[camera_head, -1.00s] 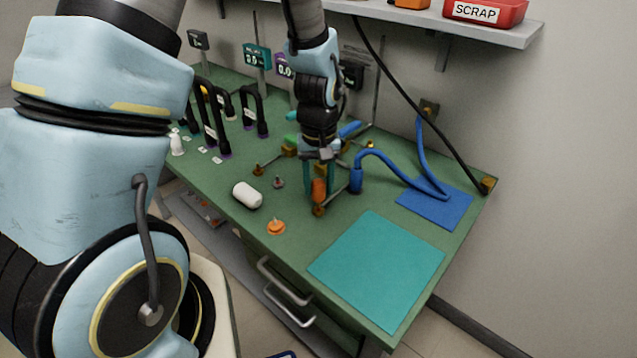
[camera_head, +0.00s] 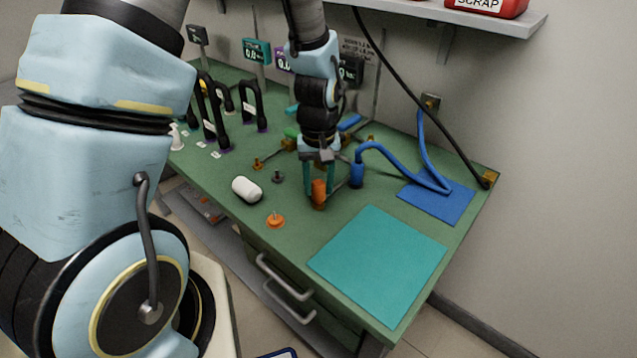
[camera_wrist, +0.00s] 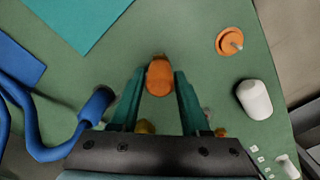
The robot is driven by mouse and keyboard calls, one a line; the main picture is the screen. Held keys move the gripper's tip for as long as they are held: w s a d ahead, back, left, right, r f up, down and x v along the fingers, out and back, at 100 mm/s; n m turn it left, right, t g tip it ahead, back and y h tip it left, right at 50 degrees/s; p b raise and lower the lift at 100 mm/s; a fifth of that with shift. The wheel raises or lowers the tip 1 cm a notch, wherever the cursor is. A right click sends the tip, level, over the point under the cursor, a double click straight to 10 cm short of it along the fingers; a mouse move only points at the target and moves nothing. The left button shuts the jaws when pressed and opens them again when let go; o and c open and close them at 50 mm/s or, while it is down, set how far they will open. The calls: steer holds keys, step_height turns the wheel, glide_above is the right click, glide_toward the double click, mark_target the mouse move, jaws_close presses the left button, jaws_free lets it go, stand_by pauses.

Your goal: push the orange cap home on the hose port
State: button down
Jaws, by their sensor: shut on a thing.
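The orange cap (camera_head: 319,192) is a short upright cylinder near the middle of the green bench. My gripper (camera_head: 319,184) points down with its teal fingers on either side of it, shut on it. In the wrist view the orange cap (camera_wrist: 159,76) sits between the fingertips (camera_wrist: 159,82), its rounded end showing. The hose port is mostly hidden by the cap and fingers; I cannot tell how deep the cap sits on it.
The blue hose (camera_head: 357,174) stands close to the right of my gripper. A white cylinder (camera_head: 247,189) and an orange disc with a pin (camera_head: 275,221) lie to the left. A teal mat (camera_head: 378,268) lies in front. Black handles (camera_head: 213,118) stand at the back left.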

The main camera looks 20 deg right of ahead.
mark_target(318, 182)
steer(key=shift+f+b, duration=0.45)
steer(key=shift+f, duration=0.35)
steer(key=shift+c, duration=1.5)
jaws_free()
steer(key=shift+r, duration=0.1)
step_height(318, 182, up, 11)
steer(key=shift+f+b, duration=0.15)
steer(key=shift+b, duration=0.65)
steer(key=w+a+r+n+t, duration=0.1)
steer(key=a+n, duration=0.1)
steer(key=a, duration=2.3)
steer(key=shift+a+r+t, duration=0.2)
steer(key=shift+r+t, duration=0.1)
steer(key=shift+r, duration=0.1)
